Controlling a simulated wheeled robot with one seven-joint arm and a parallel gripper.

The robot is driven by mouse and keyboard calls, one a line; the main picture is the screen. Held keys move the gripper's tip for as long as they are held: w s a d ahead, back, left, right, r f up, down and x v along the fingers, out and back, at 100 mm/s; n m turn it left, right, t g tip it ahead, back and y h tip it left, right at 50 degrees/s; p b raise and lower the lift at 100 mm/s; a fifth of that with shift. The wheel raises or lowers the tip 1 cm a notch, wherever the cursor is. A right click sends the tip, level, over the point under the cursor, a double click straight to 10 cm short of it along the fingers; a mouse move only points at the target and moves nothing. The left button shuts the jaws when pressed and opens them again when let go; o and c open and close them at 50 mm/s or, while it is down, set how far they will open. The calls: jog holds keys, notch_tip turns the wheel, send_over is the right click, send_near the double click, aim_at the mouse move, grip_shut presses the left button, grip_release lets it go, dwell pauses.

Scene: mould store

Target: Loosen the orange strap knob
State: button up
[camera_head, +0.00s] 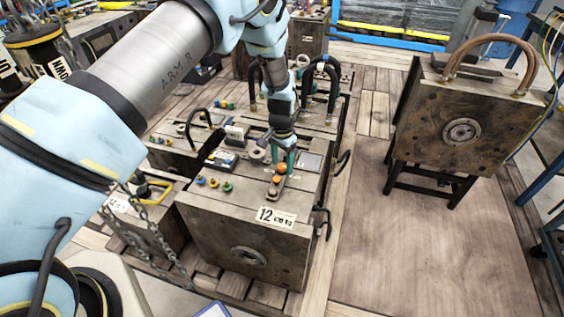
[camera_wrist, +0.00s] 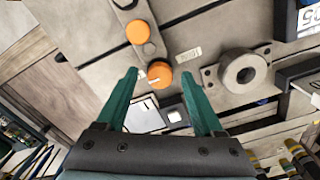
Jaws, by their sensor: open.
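Two orange knobs sit on top of the mould marked 12 (camera_head: 235,225). In the wrist view the nearer one, with a white mark (camera_wrist: 159,74), lies just beyond and between my fingertips. The other orange knob (camera_wrist: 138,32) sits on a short grey strap (camera_wrist: 124,4). In the head view the orange knobs (camera_head: 281,168) show just below my gripper (camera_head: 284,160). My gripper points down at the mould top, its green fingers apart on either side of the white-marked knob. I cannot tell whether they touch it. Nothing is held.
A round grey collar (camera_wrist: 242,73) stands right of the knobs. Blue, yellow and green fittings (camera_head: 213,183) line the mould's left edge. Black hoses (camera_head: 322,85) rise behind my gripper. Another mould on a stand (camera_head: 455,125) is at right. The wooden floor between (camera_head: 385,240) is clear.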

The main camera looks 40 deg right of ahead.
jog(key=shift+c, duration=0.2)
grip_shut()
